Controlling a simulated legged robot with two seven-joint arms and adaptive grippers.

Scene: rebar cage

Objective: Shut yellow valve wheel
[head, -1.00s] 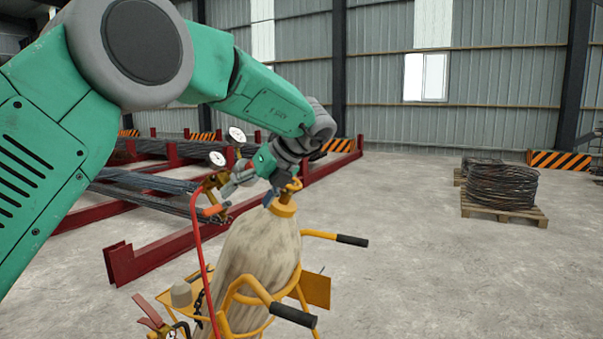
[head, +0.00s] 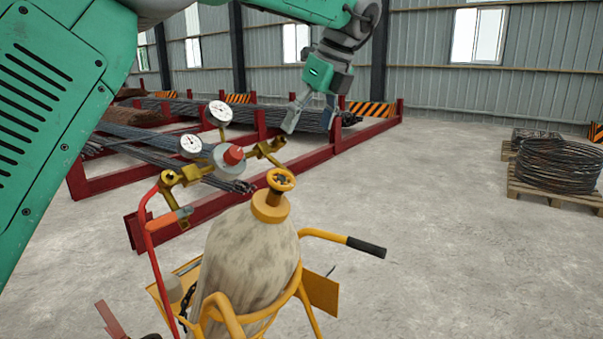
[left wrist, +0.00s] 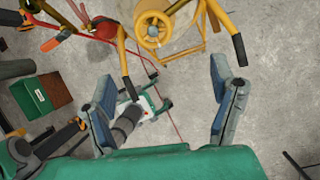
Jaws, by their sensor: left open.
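The yellow valve wheel (head: 281,180) sits on top of a beige gas cylinder (head: 250,255), which stands upright in a yellow cart. In the left wrist view the wheel (left wrist: 153,29) shows near the top, beyond the fingers and apart from them. My left gripper (head: 309,120) is open and empty, above and slightly right of the wheel in the head view. Its two spread fingers also show in the left wrist view (left wrist: 160,105), with floor between them. My right gripper is not seen.
A regulator (head: 228,157) with two gauges and a red knob is close left of the wheel. A red hose (head: 148,240) hangs beside the cylinder. The cart's black-gripped handle (head: 365,246) sticks out right.

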